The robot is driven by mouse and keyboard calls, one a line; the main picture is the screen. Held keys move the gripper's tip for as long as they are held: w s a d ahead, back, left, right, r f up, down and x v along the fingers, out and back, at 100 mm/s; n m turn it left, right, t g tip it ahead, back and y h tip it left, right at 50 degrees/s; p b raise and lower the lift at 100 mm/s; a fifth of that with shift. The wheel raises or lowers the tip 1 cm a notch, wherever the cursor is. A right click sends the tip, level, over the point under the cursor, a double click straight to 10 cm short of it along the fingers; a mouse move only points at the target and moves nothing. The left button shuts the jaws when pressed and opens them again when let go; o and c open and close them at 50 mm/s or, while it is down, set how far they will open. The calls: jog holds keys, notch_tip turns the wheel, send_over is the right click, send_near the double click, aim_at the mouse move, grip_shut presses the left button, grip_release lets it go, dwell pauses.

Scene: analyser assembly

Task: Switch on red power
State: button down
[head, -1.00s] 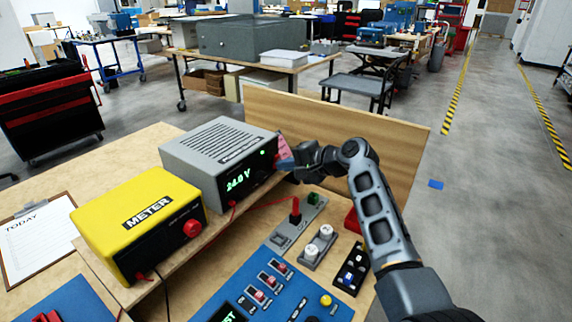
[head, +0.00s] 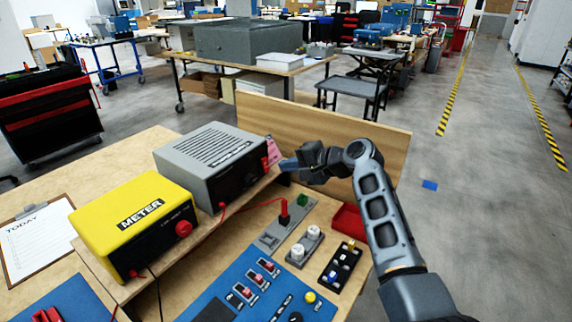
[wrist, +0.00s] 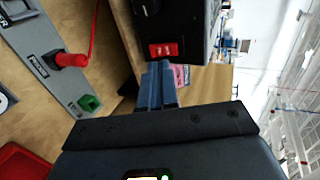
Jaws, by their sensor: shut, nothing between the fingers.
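The grey power supply (head: 215,160) stands on the wooden shelf, its front display dark. Its red power switch (wrist: 166,50) is at the end of the front panel; in the head view the switch (head: 266,162) shows as a small red patch. My gripper (wrist: 157,72) is shut and empty, its tips just in front of the switch. I cannot tell whether they touch it. In the head view my gripper (head: 288,164) reaches in from the right. A red plug (wrist: 70,60) with a red lead stands in the grey power block (wrist: 42,68).
The yellow meter (head: 135,215) stands left of the supply. A green block (head: 302,200), a grey two-knob block (head: 304,247), a black block (head: 341,268) and a red tray (head: 350,221) lie below my arm. A wooden board (head: 330,135) stands behind.

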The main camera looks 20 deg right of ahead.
jog(key=v, duration=0.8)
jog(key=shift+d+r+b, duration=0.2)
jog(key=shift+r+b, duration=0.1)
jog(key=shift+b, duration=0.05)
jog(key=shift+s, duration=0.15)
